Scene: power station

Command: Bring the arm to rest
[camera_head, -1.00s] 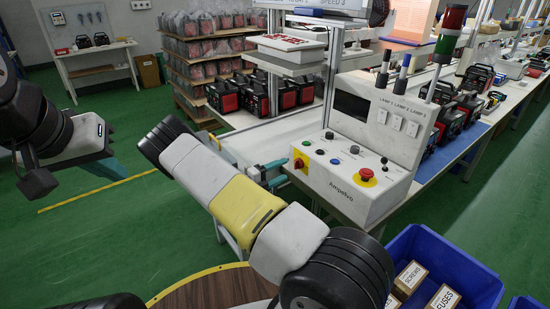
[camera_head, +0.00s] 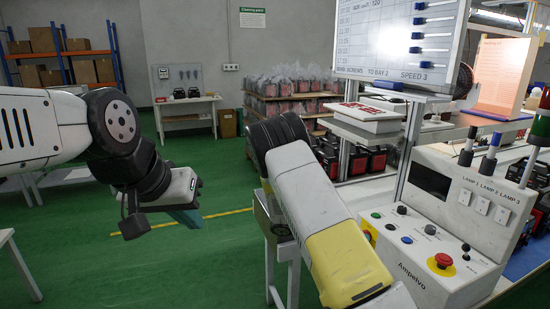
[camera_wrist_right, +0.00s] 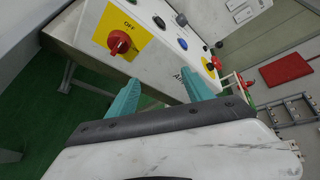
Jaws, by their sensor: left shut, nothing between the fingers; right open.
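My left gripper (camera_head: 188,215) hangs at the left of the head view, over the green floor, shut and empty. My left arm comes in white and black from the left edge. My right arm (camera_head: 325,215), white and yellow, crosses the middle of the head view and hides its own gripper there. In the right wrist view the right gripper (camera_wrist_right: 160,92) is open, its two teal fingers apart with nothing held between them. The control box (camera_head: 430,265) stands just beyond the fingers; whether they touch it cannot be told.
The control box carries a red emergency button (camera_head: 444,261) and a red knob (camera_wrist_right: 118,42) on a yellow plate. A whiteboard (camera_head: 395,40) stands above the bench. Shelves of bagged goods (camera_head: 290,95) and a small table (camera_head: 187,101) are behind. Green floor is open at left.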

